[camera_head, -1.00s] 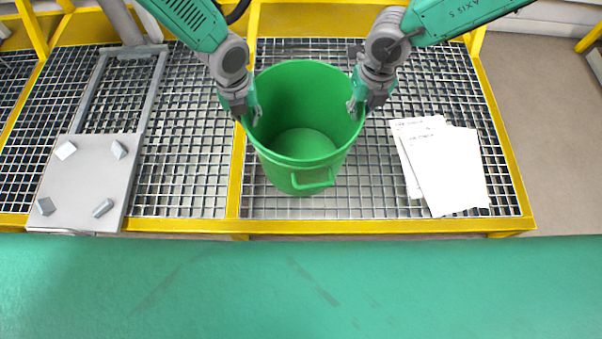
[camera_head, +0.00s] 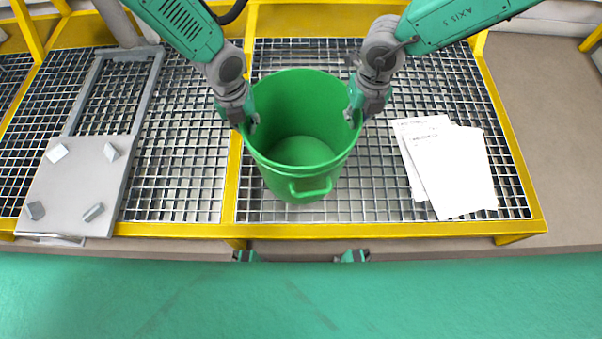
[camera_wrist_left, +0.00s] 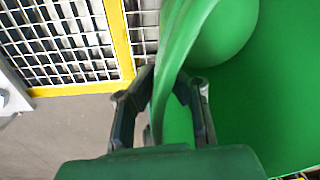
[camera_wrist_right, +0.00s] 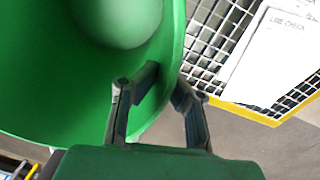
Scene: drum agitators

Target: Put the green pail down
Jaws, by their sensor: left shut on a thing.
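The green pail (camera_head: 300,172) is upright over the grating of the yellow-framed platform, its front handle facing me. I cannot tell whether its base touches the grating. My left gripper (camera_head: 250,122) is shut on the pail's left rim; in the left wrist view its fingers (camera_wrist_left: 165,90) straddle the wall.
The metal grating (camera_head: 190,150) has free room left and right of the pail. White papers (camera_head: 455,175) lie on its right part. A grey plate with small blocks (camera_head: 75,190) lies at the left. A yellow rail (camera_head: 400,229) edges the front.

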